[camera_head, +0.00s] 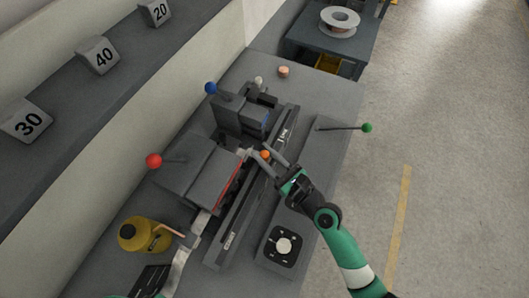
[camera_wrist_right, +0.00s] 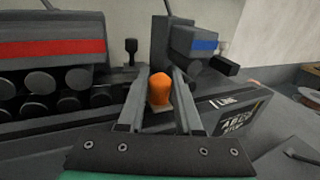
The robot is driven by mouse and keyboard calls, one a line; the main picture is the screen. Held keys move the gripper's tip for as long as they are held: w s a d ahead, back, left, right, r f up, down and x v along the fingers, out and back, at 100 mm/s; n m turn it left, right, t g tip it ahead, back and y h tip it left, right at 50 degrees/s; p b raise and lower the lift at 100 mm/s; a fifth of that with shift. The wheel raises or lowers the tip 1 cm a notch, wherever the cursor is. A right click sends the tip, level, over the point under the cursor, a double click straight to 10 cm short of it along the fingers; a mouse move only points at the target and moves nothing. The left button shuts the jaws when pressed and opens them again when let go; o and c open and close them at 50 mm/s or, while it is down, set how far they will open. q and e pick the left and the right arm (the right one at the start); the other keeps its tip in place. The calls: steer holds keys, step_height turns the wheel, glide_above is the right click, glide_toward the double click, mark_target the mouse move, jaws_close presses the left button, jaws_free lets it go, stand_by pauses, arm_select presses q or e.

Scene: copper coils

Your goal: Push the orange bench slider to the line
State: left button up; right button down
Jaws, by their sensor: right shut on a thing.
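The orange bench slider (camera_head: 265,154) shows as a small orange knob on the long dark rail of the bench machine. In the right wrist view the orange knob (camera_wrist_right: 159,92) stands upright between my two fingers. My right gripper (camera_head: 264,155) is shut on it; the gripper also shows in the right wrist view (camera_wrist_right: 160,95). White line lettering (camera_head: 285,135) is on the rail, farther along from the knob; it also shows at the right in the wrist view (camera_wrist_right: 228,100).
A red-knobbed lever (camera_head: 154,161), a blue-knobbed lever (camera_head: 211,88) and a green-knobbed lever (camera_head: 367,128) stick out around the machine. A yellow can (camera_head: 140,235) and a dial box (camera_head: 283,246) are nearer. A spool (camera_head: 340,20) sits on the far table.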

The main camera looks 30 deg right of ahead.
mark_target(276, 138)
steer(key=w+d, duration=0.1)
steer(key=d, duration=0.1)
steer(key=w+d+b, duration=0.1)
steer(key=w+d, duration=0.1)
steer(key=w+d+b, duration=0.1)
steer(key=d, duration=0.1)
steer(key=shift+w+d, duration=0.25)
steer(key=shift+w, duration=0.15)
steer(key=c, duration=0.6)
jaws_free()
steer(key=p+v, duration=0.1)
steer(key=v, duration=1)
steer(key=shift+s, duration=0.35)
steer(key=shift+a, duration=0.1)
